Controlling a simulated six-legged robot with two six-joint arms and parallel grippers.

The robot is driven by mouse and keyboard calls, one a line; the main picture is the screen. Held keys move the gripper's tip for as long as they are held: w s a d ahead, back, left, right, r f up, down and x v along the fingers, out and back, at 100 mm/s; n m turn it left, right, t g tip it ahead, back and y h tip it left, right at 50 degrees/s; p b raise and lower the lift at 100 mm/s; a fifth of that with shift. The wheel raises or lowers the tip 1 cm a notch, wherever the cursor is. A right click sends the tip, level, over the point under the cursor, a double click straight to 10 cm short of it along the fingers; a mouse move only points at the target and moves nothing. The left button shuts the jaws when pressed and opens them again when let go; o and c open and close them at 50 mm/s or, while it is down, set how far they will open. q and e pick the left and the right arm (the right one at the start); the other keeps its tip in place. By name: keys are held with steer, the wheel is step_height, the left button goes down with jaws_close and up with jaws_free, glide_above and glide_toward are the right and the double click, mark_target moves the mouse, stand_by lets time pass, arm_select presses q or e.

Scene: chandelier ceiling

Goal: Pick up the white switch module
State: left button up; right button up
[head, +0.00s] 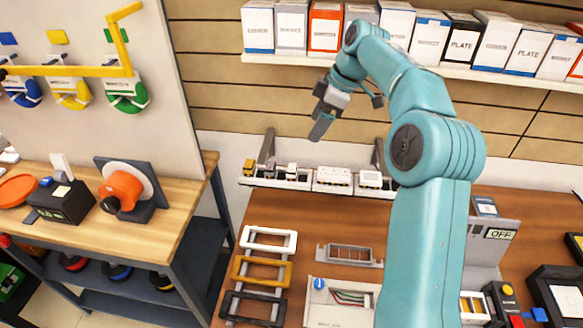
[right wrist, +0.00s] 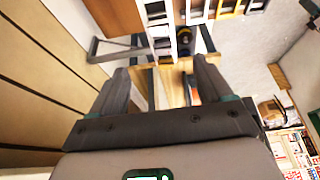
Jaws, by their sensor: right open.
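Small white modules sit in the wall-mounted white bins behind the brown bench. Several fill the middle bin (head: 333,187), and a white module (head: 371,179) sits in the right bin. I cannot tell which is the switch module. My right gripper (head: 322,122) is in the air above and in front of these bins, apart from them and pointing down. In the right wrist view its two fingers (right wrist: 161,88) are spread with nothing held between them. Part of the bins shows beyond the fingers in that view. My left gripper is not in view.
The left bin (head: 268,182) holds yellow, dark and white parts. White, yellow and black frames (head: 262,271), a grey frame (head: 348,254) and a wired white box (head: 340,310) lie on the bench. A shelf of boxes (head: 404,20) hangs above. A wooden table (head: 75,235) stands left.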

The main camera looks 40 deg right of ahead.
glide_above(294, 167)
steer(key=s+d, duration=0.1)
steer(key=s, duration=0.1)
step_height(294, 167, down, 10)
steer(key=shift+w+f, duration=0.25)
steer(key=p+x, duration=0.2)
steer(key=x, duration=0.2)
steer(key=shift+f, duration=0.35)
steer(key=shift+w+d+f, duration=0.1)
steer(key=shift+f, duration=0.2)
steer(key=c, duration=0.3)
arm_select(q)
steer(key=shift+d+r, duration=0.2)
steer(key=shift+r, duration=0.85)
arm_select(e)
steer(key=c, duration=0.8)
